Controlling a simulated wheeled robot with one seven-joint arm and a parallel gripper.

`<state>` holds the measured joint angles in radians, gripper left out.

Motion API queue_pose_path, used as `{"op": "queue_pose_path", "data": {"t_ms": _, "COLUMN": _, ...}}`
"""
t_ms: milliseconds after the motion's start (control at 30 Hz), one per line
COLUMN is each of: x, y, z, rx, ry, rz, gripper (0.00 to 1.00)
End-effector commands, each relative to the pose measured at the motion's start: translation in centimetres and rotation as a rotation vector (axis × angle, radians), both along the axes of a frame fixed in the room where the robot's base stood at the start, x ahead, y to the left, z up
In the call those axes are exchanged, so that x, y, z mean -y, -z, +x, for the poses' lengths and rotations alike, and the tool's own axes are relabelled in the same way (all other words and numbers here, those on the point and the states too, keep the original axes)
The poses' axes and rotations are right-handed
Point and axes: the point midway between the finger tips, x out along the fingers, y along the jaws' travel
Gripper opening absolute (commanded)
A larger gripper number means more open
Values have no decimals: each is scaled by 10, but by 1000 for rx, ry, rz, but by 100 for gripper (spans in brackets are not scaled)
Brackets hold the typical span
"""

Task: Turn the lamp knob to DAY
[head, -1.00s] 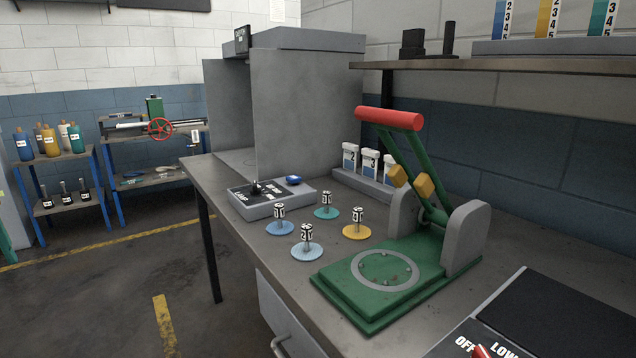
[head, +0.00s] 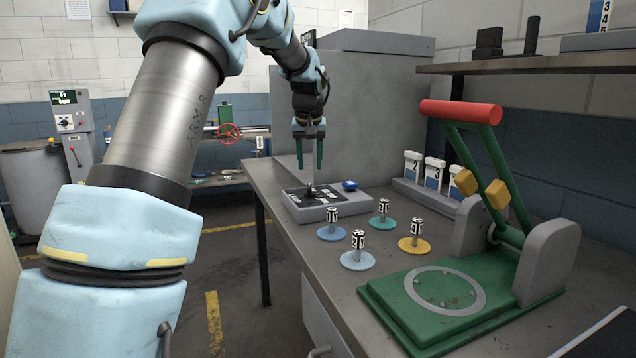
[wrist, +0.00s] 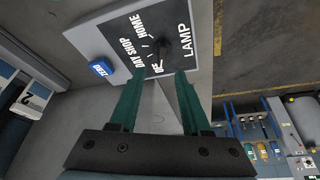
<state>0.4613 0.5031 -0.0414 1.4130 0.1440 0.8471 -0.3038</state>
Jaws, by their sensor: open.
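The lamp control box (head: 334,207) is a grey block with a black top on the far part of the bench. Its black knob (wrist: 160,48) shows in the wrist view, among the words HOME, SHOP, DAY and a partly covered one; LAMP is printed beside it. In the head view the knob (head: 309,190) is small, and its setting cannot be told. My gripper (head: 310,168) points down above the box. Its two green fingers are apart and empty in the wrist view (wrist: 158,75), with the knob just beyond their tips.
A blue button (head: 350,185) sits on the box's right side. Several numbered pegs on round discs (head: 358,258) stand in front of it. A green press with a red handle (head: 460,113) stands at the right. A grey cabinet (head: 375,110) rises behind the box.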

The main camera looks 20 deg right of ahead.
Motion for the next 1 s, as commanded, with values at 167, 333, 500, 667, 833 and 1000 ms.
{"op": "queue_pose_path", "data": {"t_ms": 167, "x": 3, "y": 32, "z": 12, "rx": -4, "ry": -1, "rz": 1, "gripper": 48}}
{"op": "queue_pose_path", "data": {"t_ms": 333, "x": 6, "y": 55, "z": 22, "rx": -3, "ry": -1, "rz": 1, "gripper": 48}}
{"op": "queue_pose_path", "data": {"t_ms": 500, "x": 7, "y": 67, "z": 27, "rx": 0, "ry": 0, "rz": 0, "gripper": 48}}
{"op": "queue_pose_path", "data": {"t_ms": 667, "x": 7, "y": 70, "z": 28, "rx": 1, "ry": -1, "rz": -1, "gripper": 48}}
{"op": "queue_pose_path", "data": {"t_ms": 833, "x": 7, "y": 70, "z": 28, "rx": 1, "ry": -1, "rz": -1, "gripper": 45}}
{"op": "queue_pose_path", "data": {"t_ms": 1000, "x": 7, "y": 70, "z": 28, "rx": 0, "ry": -1, "rz": 0, "gripper": 26}}
